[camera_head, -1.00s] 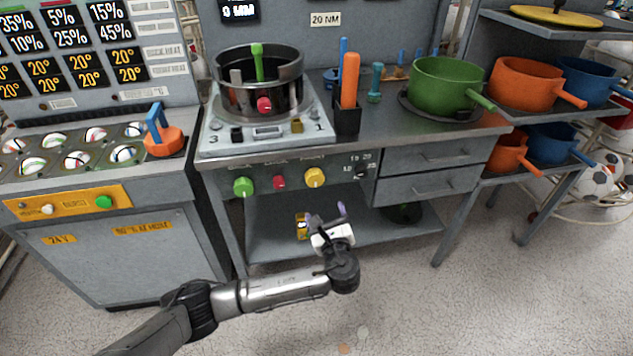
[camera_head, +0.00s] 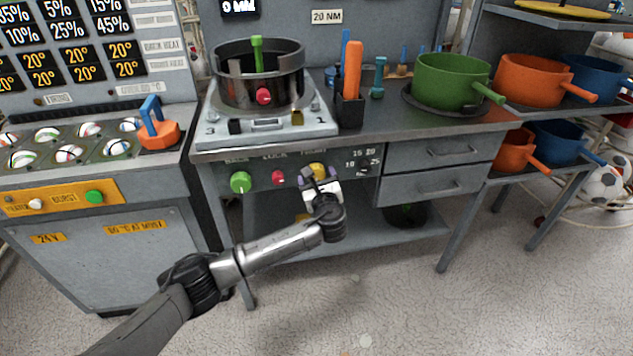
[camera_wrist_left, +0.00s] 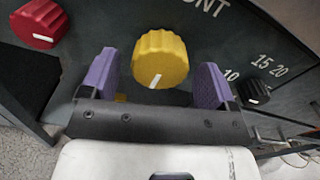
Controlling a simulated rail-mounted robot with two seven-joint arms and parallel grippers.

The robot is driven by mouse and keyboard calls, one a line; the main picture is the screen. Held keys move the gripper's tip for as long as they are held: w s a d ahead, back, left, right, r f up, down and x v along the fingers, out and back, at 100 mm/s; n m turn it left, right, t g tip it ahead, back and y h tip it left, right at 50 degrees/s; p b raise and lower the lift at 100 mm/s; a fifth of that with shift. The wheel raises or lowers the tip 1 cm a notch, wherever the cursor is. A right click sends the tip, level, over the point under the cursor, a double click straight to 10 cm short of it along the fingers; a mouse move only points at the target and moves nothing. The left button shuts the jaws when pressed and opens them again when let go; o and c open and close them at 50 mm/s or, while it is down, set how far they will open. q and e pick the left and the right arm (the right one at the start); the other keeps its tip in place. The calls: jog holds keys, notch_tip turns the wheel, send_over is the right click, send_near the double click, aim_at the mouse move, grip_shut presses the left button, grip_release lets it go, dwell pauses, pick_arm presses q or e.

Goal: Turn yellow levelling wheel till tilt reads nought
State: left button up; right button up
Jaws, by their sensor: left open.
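The yellow wheel (camera_head: 318,170) is on the bench's front panel, right of the red knob, and my left gripper partly hides it in the head view. In the left wrist view the yellow wheel (camera_wrist_left: 160,58) is ribbed, with a white pointer mark low on its face. My left gripper (camera_head: 320,178) is open, its purple fingers (camera_wrist_left: 155,78) on the left and right of the wheel. Gaps show on both sides, so it does not grip the wheel. My right gripper is not in view. I cannot make out a tilt reading.
A green knob (camera_head: 240,182) and a red knob (camera_head: 278,177) are left of the wheel. A small black dial (camera_head: 364,169) is close on its right. The bench edge is just above. Drawers (camera_head: 445,151) are to the right; the floor in front is clear.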

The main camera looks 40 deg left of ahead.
pick_arm(q)
jog(key=shift+w+a, duration=0.35)
jog(key=shift+a, duration=0.1)
jog(key=c, duration=0.9)
